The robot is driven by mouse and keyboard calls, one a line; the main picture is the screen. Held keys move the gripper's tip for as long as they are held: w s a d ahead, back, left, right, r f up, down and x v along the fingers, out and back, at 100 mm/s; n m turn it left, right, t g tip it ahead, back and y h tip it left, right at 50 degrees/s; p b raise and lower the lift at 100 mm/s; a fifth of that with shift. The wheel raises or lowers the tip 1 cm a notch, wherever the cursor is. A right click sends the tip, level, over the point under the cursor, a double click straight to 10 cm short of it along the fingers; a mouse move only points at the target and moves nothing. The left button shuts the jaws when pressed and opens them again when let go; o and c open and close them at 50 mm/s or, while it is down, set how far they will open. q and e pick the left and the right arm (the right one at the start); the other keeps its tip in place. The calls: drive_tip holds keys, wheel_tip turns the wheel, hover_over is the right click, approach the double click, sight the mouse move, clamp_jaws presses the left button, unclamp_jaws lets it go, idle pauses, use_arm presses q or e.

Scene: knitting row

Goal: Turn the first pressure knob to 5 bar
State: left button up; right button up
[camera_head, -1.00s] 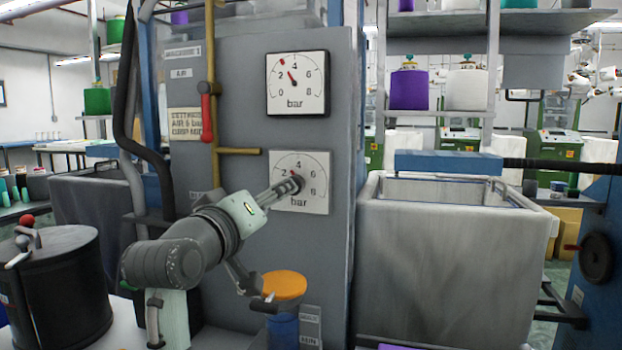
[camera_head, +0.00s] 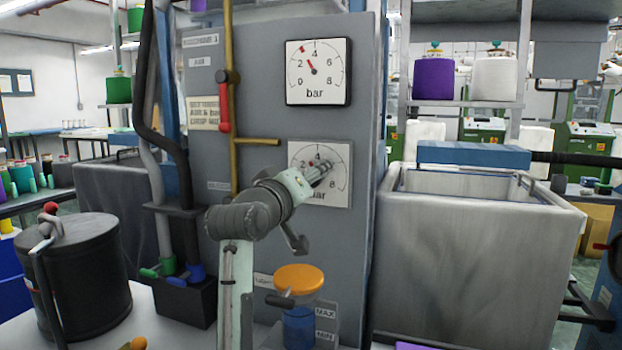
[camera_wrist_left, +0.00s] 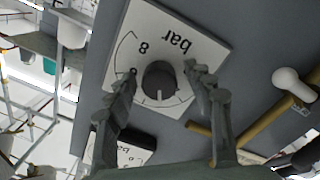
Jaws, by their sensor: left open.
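The lower pressure gauge (camera_head: 341,150) is a white square plate marked "bar" on the grey machine panel. Its dark round knob (camera_wrist_left: 160,80) shows clearly in the left wrist view, where the plate (camera_wrist_left: 203,46) appears upside down. A white line on the knob points down in that view, roughly toward the top of the dial; the exact number is hidden. My left gripper (camera_head: 325,168) is in front of this gauge and hides part of it. In the left wrist view my left gripper (camera_wrist_left: 161,71) is open, with a finger on each side of the knob. Contact cannot be told. My right gripper is not in view.
An upper bar gauge (camera_head: 335,90) has a red pointer between 2 and 4. A brass pipe (camera_head: 258,141) with a red lever (camera_head: 224,113) runs left of the gauges. An orange-capped jar (camera_head: 299,278) stands below. A grey bin (camera_head: 470,270) is at the right.

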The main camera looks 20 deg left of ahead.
use_arm(q)
drive_tip(key=shift+c, duration=0.3)
drive_tip(key=c, duration=1.1)
drive_tip(key=shift+m, duration=0.4)
drive_tip(key=m, duration=1)
drive_tip(key=shift+m, duration=0.4)
drive_tip(key=o, duration=1.2)
drive_tip(key=shift+c, duration=0.2)
